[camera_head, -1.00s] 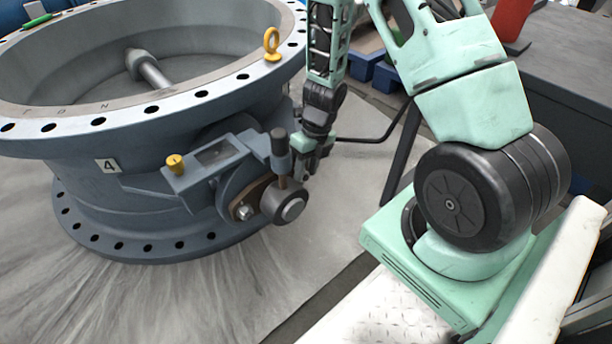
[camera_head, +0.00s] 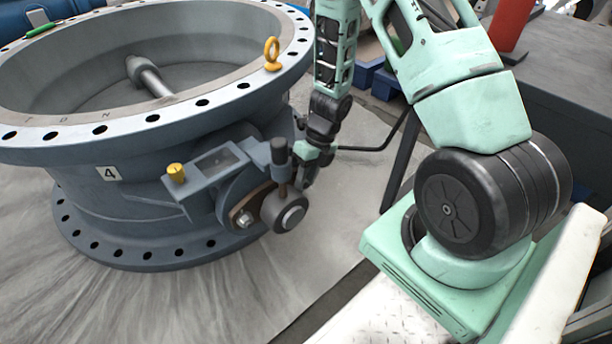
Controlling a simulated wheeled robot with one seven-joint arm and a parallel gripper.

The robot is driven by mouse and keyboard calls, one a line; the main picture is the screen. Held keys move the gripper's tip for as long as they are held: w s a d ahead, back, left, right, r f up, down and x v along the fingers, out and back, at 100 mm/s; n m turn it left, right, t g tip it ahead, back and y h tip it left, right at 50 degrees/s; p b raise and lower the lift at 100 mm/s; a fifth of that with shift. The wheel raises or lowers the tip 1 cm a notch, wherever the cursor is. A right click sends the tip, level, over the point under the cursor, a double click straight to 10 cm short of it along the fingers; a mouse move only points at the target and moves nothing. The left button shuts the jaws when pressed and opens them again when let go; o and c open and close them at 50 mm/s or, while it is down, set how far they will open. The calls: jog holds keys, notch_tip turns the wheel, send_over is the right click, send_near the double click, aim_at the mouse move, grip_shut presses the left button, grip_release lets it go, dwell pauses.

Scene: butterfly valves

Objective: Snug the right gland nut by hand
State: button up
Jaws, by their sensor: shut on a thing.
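The grey-blue butterfly valve (camera_head: 130,205) lies with its bore facing up at the left. On its near side, a brown gland flange (camera_head: 262,200) sits around a short shaft (camera_head: 289,217) with a rounded grey end. The left gland nut (camera_head: 245,219) shows bright on the flange's lower left. My gripper (camera_head: 306,174) points down just right of the upright dark-topped pin (camera_head: 281,160), at the flange's far right end. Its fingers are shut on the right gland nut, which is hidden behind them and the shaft.
A yellow lifting eye (camera_head: 272,54) stands on the valve's upper rim. A dark table (camera_head: 560,70) stands at the right.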

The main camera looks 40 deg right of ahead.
jog(key=shift+d+y+p, duration=0.35)
jog(key=shift+y+p, duration=0.55)
jog(key=shift+y, duration=0.3)
jog(key=shift+d+f+y, duration=0.15)
jog(key=shift+f+y, duration=0.15)
jog(key=shift+y, duration=1.15)
jog(key=shift+d+f+y, duration=0.1)
jog(key=shift+f+y, duration=0.2)
jog(key=shift+y, duration=1.1)
jog(key=shift+d+f+y, duration=0.15)
jog(key=shift+f+y, duration=0.15)
jog(key=shift+y, duration=1.15)
jog(key=o, duration=0.7)
